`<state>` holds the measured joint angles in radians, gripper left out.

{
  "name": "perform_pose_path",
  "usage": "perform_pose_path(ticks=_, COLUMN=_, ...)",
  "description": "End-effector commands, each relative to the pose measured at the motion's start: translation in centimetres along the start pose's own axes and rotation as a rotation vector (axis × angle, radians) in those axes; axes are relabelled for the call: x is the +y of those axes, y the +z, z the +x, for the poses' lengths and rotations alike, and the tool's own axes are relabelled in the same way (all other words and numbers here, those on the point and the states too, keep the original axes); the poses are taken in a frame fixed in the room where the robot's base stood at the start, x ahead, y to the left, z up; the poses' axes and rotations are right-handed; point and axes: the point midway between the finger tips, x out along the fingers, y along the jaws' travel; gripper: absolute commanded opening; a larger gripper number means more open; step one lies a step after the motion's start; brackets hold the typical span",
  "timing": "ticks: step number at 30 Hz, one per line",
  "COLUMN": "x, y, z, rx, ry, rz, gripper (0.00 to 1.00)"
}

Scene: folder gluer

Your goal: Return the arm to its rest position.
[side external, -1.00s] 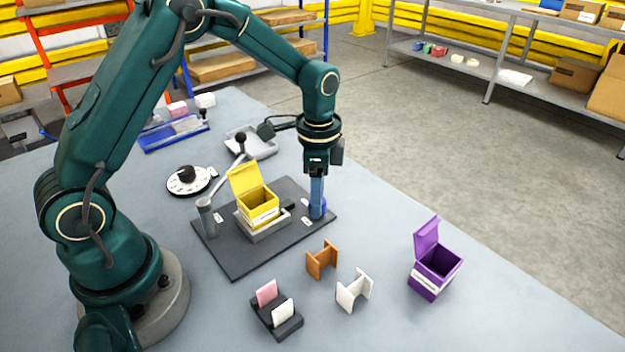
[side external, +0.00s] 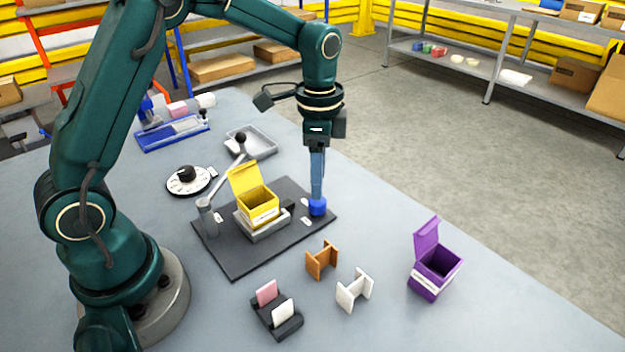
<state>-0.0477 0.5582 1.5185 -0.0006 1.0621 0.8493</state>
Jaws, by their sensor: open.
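My gripper (side external: 317,178) points straight down at the right edge of the dark work plate (side external: 243,262). Its long blue-grey fingers are just above or around a round blue knob (side external: 318,207); I cannot tell whether they touch it. The gap between the fingers is too small to see from here. A yellow box (side external: 257,208) with its lid up sits in a grey holder on the plate, to the left of my gripper.
A purple open box (side external: 435,270), a white part (side external: 354,290), an orange part (side external: 321,260) and a dark card holder (side external: 277,318) stand in front. A round dial (side external: 190,179), a grey tray (side external: 254,145) and a blue rack (side external: 172,134) stand behind. The table's right side is mostly clear.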

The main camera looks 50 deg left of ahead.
Motion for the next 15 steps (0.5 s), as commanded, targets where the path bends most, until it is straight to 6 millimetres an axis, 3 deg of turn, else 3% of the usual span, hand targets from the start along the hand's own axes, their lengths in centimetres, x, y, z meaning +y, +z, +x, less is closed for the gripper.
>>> perform_pose_path(ticks=10, x=0.0, y=-0.1, z=-0.4, rx=0.005, ry=-0.005, rz=0.001, gripper=0.54)
perform_pose_path(ticks=15, x=-0.1, y=-0.3, z=-3.6, rx=0.063, ry=-0.071, rz=0.007, gripper=0.54)
